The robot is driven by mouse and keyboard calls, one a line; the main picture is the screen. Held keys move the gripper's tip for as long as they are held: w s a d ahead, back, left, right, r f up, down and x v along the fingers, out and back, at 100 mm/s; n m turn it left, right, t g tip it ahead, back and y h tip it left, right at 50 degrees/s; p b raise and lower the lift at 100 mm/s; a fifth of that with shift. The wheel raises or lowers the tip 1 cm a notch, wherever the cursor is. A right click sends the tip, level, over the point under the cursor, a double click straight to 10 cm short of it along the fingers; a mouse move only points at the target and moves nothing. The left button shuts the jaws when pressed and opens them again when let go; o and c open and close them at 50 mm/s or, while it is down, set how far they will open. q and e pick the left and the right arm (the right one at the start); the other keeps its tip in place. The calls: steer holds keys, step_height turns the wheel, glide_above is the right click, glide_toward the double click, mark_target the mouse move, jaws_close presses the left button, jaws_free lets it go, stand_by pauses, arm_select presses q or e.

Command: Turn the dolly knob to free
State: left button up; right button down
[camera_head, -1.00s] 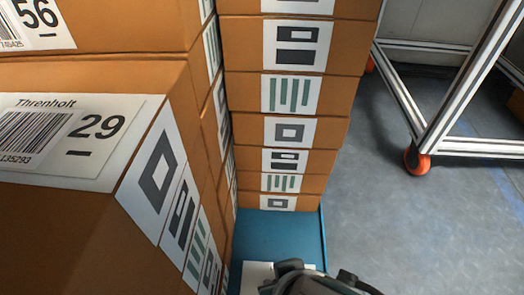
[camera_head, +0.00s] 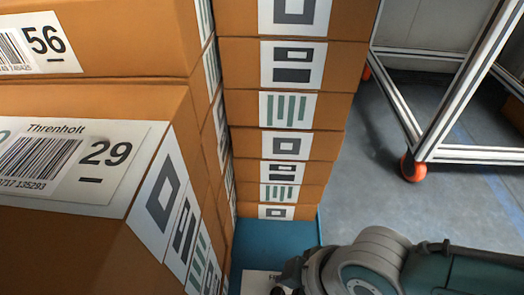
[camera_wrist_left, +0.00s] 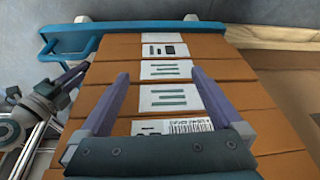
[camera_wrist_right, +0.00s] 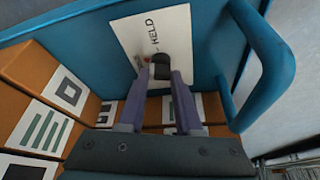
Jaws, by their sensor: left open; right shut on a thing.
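The black dolly knob (camera_wrist_right: 161,66) sits on a white label (camera_wrist_right: 138,38) with the word HELD beside it, on the blue dolly (camera_wrist_right: 95,30). In the right wrist view my right gripper (camera_wrist_right: 160,78) is shut on the knob, a finger on each side; the knob's pointing direction is unclear. In the head view the label (camera_head: 258,283) shows partly at the bottom, with my right arm over the dolly's edge and the knob hidden. My left gripper (camera_wrist_left: 158,75) is open and empty above a stack of boxes.
Brown boxes (camera_head: 290,150) with white labels are stacked high on the dolly. A closer pile (camera_head: 100,95) fills the left of the head view. A blue handle (camera_wrist_right: 275,65) curves close beside my right gripper. A metal-framed cart (camera_head: 445,155) stands at the right, with open floor between.

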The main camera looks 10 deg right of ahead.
steer(key=n+b, duration=0.1)
steer(key=n+g, duration=0.1)
steer(key=shift+d+f+n+b, duration=0.1)
steer(key=shift+f+n+b, duration=0.1)
steer(key=shift+n+b, duration=0.45)
steer(key=shift+n, duration=0.15)
steer(key=shift+r, duration=0.1)
steer(key=c, duration=0.6)
jaws_free()
steer(key=shift+r, duration=0.25)
steer(key=p+v, duration=0.2)
steer(key=v, duration=0.1)
steer(key=p+v, duration=0.5)
steer(key=v, duration=0.1)
steer(key=shift+w+d+r+p, duration=0.15)
steer(key=shift+d+r+p, duration=0.05)
steer(key=shift+d+p, duration=0.2)
